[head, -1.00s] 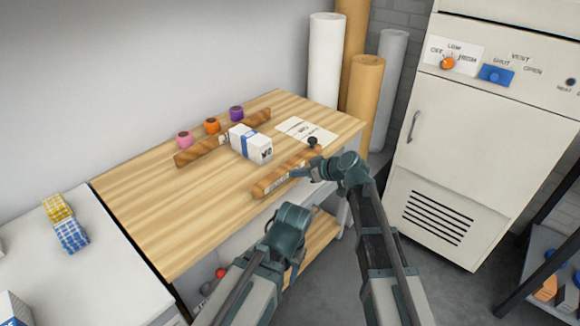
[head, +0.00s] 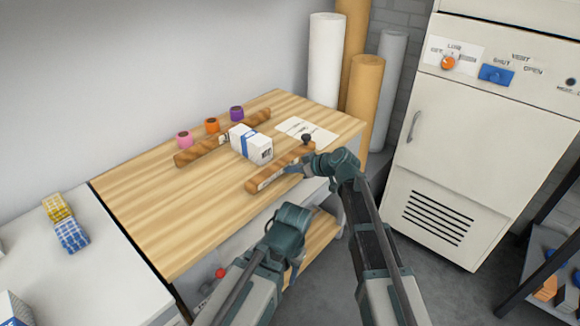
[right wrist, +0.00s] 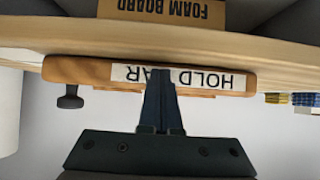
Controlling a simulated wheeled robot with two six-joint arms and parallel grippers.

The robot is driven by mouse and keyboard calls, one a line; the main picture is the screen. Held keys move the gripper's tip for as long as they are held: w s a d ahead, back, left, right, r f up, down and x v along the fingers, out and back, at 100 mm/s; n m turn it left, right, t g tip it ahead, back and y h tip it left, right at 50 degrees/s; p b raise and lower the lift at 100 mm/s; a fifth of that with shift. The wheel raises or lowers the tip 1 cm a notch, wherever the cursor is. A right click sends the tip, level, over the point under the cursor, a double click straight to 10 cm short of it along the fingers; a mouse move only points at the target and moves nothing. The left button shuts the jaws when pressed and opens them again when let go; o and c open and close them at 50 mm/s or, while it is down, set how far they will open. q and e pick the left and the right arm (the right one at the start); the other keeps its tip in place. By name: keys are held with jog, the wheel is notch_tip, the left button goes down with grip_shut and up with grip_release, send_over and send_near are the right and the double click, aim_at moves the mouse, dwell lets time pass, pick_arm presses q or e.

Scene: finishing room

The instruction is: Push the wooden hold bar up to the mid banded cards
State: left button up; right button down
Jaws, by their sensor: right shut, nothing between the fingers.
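The wooden hold bar (head: 266,178) lies on the bench with a dark knob (head: 306,138) at its far right end. The banded cards (head: 252,146), a white block with a blue band, stand just behind it with a narrow gap that is hard to judge. My right gripper (head: 290,168) is shut and empty, its tips at the bar's near side. In the right wrist view the fingertips (right wrist: 162,78) cover part of the HOLD BAR label on the bar (right wrist: 82,71) and seem to touch it. My left arm is low in front; its fingers are hidden.
A second wooden bar (head: 195,153) lies behind the cards, with pink (head: 184,140), orange (head: 212,126) and purple (head: 237,113) rolls behind it. A printed sheet (head: 300,128) lies at right. The bench's (head: 150,215) left part is clear. A cabinet (head: 470,150) stands right.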

aim_at(281, 161)
jog(key=shift+w+a, duration=0.1)
jog(key=shift+a, duration=0.05)
jog(key=shift+w+a, duration=0.7)
jog(key=shift+a, duration=0.3)
jog(key=shift+w+a, duration=0.7)
jog(key=shift+a, duration=0.25)
jog(key=shift+w+a, duration=0.6)
jog(key=shift+a, duration=0.2)
jog(key=shift+w+a, duration=0.45)
jog(key=shift+a, duration=0.2)
jog(key=shift+p+v, duration=1.55)
jog(key=shift+v, duration=1.4)
jog(key=shift+d+f, duration=0.1)
jog(key=shift+f, duration=0.05)
